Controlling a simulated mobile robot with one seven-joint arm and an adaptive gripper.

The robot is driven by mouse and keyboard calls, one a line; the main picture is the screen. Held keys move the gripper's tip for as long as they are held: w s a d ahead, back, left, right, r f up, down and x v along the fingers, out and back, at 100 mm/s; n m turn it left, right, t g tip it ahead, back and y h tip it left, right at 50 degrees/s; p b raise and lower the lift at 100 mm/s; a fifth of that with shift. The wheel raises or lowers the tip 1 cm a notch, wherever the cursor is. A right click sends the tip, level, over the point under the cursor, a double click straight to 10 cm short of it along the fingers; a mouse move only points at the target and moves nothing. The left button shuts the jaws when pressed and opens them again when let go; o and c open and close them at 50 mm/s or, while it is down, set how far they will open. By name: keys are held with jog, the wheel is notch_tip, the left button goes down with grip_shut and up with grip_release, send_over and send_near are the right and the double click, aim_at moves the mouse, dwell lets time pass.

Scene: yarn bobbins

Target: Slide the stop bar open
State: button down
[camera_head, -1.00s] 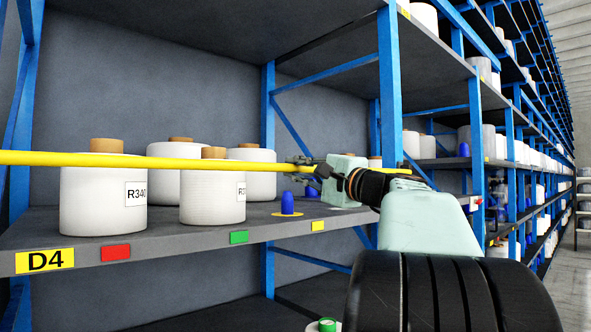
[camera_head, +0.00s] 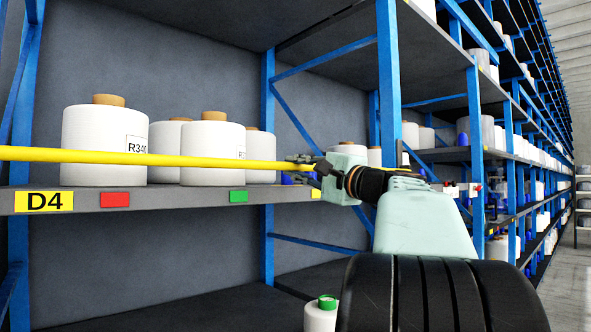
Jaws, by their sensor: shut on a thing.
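The stop bar (camera_head: 150,159) is a long yellow bar running level across the front of the shelf marked D4. It passes in front of the white bobbins and leaves the picture at the left edge. My gripper (camera_head: 308,166) is at the bar's right part, near the blue upright, and is shut on the bar. Its fingers are small and dark here, and hide that part of the bar.
White bobbins (camera_head: 104,125) with brown cores stand on the D4 shelf (camera_head: 170,200) behind the bar. Blue uprights (camera_head: 388,80) stand near my arm. A white bobbin with a green top (camera_head: 321,313) is low in front. The lower shelf's visible left part is clear.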

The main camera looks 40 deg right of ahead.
notch_tip(320, 180, down, 9)
jog(key=b, duration=0.8)
jog(key=shift+f, duration=0.1)
jog(key=c, duration=1.9)
grip_release()
jog(key=shift+c, duration=0.2)
jog(key=shift+s, duration=0.15)
jog(key=v, duration=1.1)
jog(key=shift+s, duration=0.4)
jog(key=shift+d+f, duration=0.1)
